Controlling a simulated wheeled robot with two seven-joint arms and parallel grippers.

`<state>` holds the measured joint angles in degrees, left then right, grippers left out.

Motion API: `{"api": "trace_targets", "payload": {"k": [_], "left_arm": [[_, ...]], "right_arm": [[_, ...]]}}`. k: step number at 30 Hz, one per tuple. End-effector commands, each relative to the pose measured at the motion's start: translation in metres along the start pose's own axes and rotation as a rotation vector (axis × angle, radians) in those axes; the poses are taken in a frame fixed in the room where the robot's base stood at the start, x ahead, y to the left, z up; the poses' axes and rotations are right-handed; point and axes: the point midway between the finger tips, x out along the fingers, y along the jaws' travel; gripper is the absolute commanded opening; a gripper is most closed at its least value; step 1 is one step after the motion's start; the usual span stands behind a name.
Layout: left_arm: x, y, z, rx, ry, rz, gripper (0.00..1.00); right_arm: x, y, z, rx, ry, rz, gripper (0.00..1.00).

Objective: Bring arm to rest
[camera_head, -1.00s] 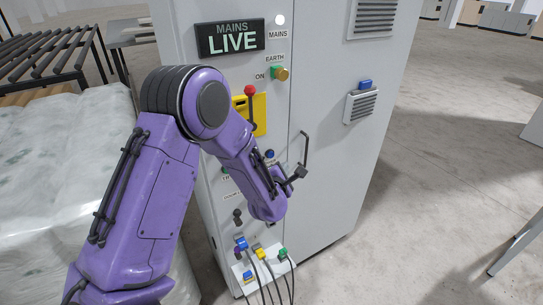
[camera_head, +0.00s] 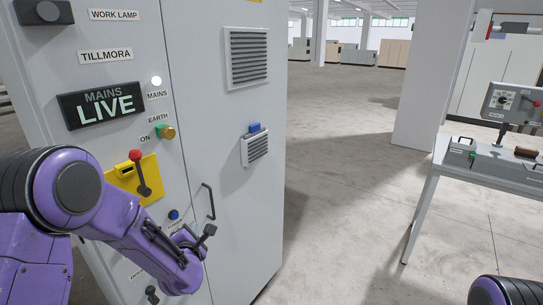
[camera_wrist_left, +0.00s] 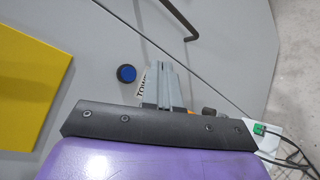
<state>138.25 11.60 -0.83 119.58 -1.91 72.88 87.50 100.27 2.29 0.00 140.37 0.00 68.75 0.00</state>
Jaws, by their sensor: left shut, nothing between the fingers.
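My left arm (camera_head: 110,220), purple with black joints, reaches in from the left, in front of the grey cabinet (camera_head: 210,120). My left gripper (camera_head: 189,238) is at the cabinet front, low by the door handle (camera_head: 210,201), partly hidden by the wrist. In the left wrist view its fingers (camera_wrist_left: 168,86) are together and empty, over the grey panel near a blue button (camera_wrist_left: 126,73). I cannot tell whether they touch the panel. Part of my right arm (camera_head: 503,291) shows at the bottom right; its gripper is out of view.
The cabinet carries a sign (camera_head: 102,105) reading MAINS LIVE, a lit white lamp (camera_head: 156,81) and a red-knobbed lever (camera_head: 139,170) on a yellow plate (camera_head: 124,185). A grey bench (camera_head: 488,170) with control boxes stands at right. Open floor (camera_head: 330,200) lies between.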

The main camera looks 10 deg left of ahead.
Motion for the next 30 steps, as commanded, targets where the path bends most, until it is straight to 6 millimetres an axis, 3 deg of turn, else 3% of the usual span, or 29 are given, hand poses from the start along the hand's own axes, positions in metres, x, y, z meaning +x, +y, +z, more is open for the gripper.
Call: {"api": "trace_targets", "payload": {"k": [3,6,8,9,12,16,18,21,24,30], "left_arm": [[0.000,-0.001,-0.001,0.160,0.001,-0.005,0.00],[-0.012,-0.017,-0.010,0.508,0.007,-0.058,0.00],[-0.028,-0.054,-0.036,0.791,0.007,-0.148,0.00],[-0.042,-0.086,-0.059,0.981,-0.002,-0.229,0.00],[-0.082,-0.152,-0.114,1.348,-0.058,-0.421,0.00],[-0.147,-0.224,-0.186,1.683,-0.178,-0.680,0.00],[-0.184,-0.253,-0.222,1.790,-0.244,-0.814,0.00],[-0.231,-0.282,-0.263,1.837,-0.297,-0.971,0.00],[-0.261,-0.298,-0.289,1.852,-0.325,-1.069,0.00],[-0.274,-0.304,-0.300,1.855,-0.334,-1.113,0.00]], "right_arm": [[0.000,0.000,0.000,0.000,0.000,0.000,0.61],[0.000,0.000,0.000,0.000,0.000,0.000,0.61],[0.007,-0.001,0.003,0.000,0.000,0.000,0.61],[0.014,-0.001,0.005,0.000,0.000,0.000,0.61],[0.025,-0.002,0.011,0.000,0.000,0.000,0.61],[0.041,-0.004,0.017,0.000,0.000,0.000,0.61],[0.050,-0.004,0.021,0.000,0.000,0.000,0.61],[0.060,-0.005,0.025,0.000,0.000,0.000,0.61],[0.066,-0.006,0.027,0.000,0.000,0.000,0.61],[0.067,-0.006,0.028,0.000,0.000,0.000,0.61]]}}
